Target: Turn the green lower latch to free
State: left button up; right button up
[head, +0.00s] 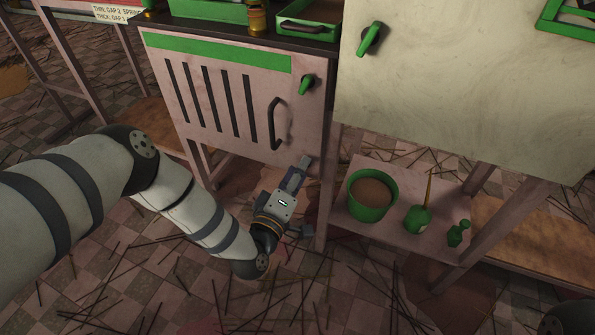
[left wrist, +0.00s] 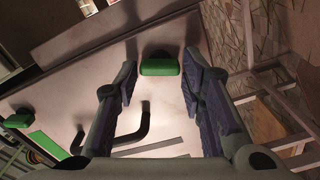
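The green lower latch (left wrist: 160,67) shows in the left wrist view as a rounded green bar on a dark mount. It lies between the two fingertips of my left gripper (left wrist: 162,75), with a gap on each side. In the head view my left gripper (head: 306,194) is at the lower right corner of the pink cabinet door (head: 205,125). There the lower latch cannot be made out behind it. The green upper latch (head: 307,84) sits near the door's top right corner and also shows in the left wrist view (left wrist: 18,120). My right gripper is not in view.
A black door handle (head: 273,124) stands out left of the latches. A pale panel with another green latch (head: 370,38) stands above the shelf.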

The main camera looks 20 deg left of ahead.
pick_arm(q)
jog(key=shift+o, duration=0.6)
jog(key=s, duration=1.2)
jog(key=shift+a, duration=0.2)
